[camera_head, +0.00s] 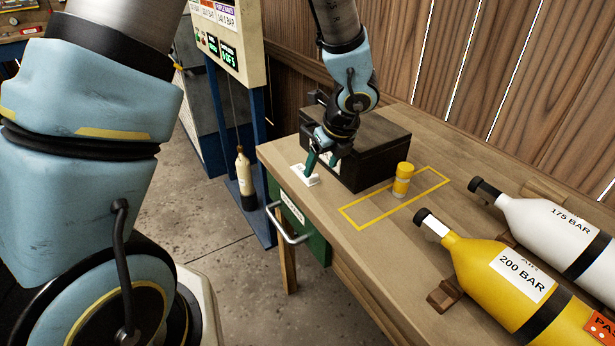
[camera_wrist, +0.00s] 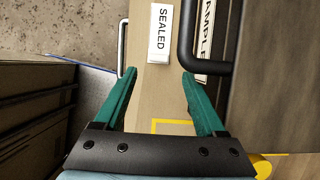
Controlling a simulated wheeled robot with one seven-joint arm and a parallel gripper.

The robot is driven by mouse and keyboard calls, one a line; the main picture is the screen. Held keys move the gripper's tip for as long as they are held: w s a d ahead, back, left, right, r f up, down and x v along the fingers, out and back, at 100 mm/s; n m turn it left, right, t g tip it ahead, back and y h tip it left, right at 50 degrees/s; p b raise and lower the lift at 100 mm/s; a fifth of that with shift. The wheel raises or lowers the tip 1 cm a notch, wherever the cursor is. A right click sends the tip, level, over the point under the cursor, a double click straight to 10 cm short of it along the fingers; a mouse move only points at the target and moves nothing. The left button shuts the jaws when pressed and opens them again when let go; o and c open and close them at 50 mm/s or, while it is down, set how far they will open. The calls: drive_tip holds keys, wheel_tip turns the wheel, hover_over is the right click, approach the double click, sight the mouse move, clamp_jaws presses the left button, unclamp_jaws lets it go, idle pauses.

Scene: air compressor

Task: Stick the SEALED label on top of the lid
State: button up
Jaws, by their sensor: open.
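The white SEALED label (camera_wrist: 160,33) lies on the wooden table, beyond my fingertips in the wrist view. It also shows as a small white piece (camera_head: 305,176) near the table's left edge in the head view. My gripper (camera_wrist: 159,76) is open with nothing between its teal fingers. In the head view my gripper (camera_head: 314,160) points down close to the label; whether it touches cannot be told. The dark box (camera_head: 368,150) with a flat lid top stands right beside it, partly hidden by my arm. In the wrist view the box (camera_wrist: 280,75) fills the right side.
A black handle (camera_wrist: 186,50) and a partly hidden SAMPLE plate (camera_wrist: 205,30) are on the box's side. A yellow-capped jar (camera_head: 402,181) stands within a yellow outline (camera_head: 432,188). Yellow (camera_head: 500,270) and white (camera_head: 555,225) cylinders lie at right. Bare tabletop lies in front.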

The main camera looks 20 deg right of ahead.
sight(313, 176)
drive_tip(key=shift+w+a+x, duration=0.1)
drive_tip(key=shift+x, duration=1.25)
drive_tip(key=shift+w+a+x, duration=0.1)
drive_tip(key=shift+w+x, duration=0.05)
drive_tip(key=shift+x, duration=1.25)
drive_tip(key=shift+r, duration=0.15)
drive_tip(key=shift+c, duration=0.2)
clamp_jaws()
